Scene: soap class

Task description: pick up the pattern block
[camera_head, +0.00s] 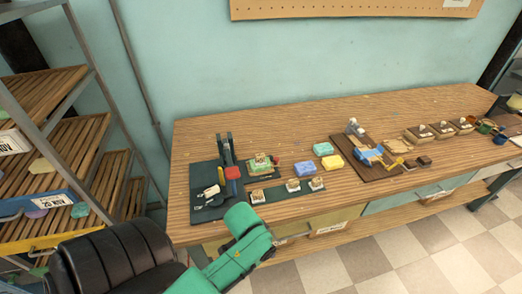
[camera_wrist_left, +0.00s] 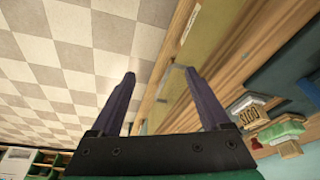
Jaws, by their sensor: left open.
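Several small pale blocks with dark stamped patterns lie on the workbench; I cannot tell which one the task names. In the head view, a row on the dark green mat has a left block (camera_head: 257,196), a middle block (camera_head: 293,185) and a right block (camera_head: 316,183). Another patterned block (camera_head: 261,158) sits on a green piece behind them. In the left wrist view, one patterned block (camera_wrist_left: 250,114) shows at the right, apart from my fingers. My left gripper (camera_wrist_left: 164,88) is open and empty, beside the bench's front edge. My right gripper is not visible.
A black chair (camera_head: 110,262) and shelves (camera_head: 50,150) stand at left. Checkered floor lies open in front.

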